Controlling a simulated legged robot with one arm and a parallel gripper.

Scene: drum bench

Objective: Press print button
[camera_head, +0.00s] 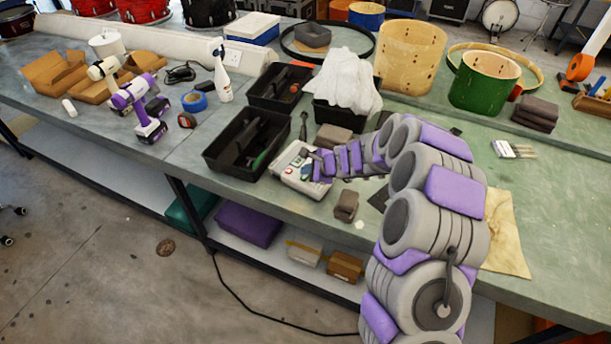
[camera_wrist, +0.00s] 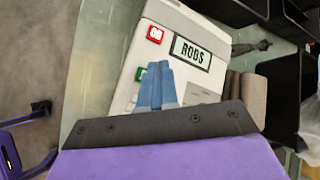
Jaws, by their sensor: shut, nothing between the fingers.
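A white label printer (camera_head: 287,165) sits on the green bench near its front edge, and it fills the middle of the wrist view (camera_wrist: 135,60). It has a display (camera_wrist: 192,52) reading "ROBS", a red button (camera_wrist: 155,34) with small white lettering and a green button (camera_wrist: 140,73). The lettering on the green button cannot be read. My gripper (camera_wrist: 158,66) is shut and empty, its blue fingers together over the printer's face just right of the green button. They hide part of the face. Whether the tips touch it I cannot tell.
Black bins (camera_head: 247,140) stand left of and behind the printer; one behind holds a white cloth (camera_head: 346,80). A brown block (camera_head: 346,205) lies in front at the right. A cordless drill (camera_head: 135,95) and blue tape (camera_head: 194,101) are farther left.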

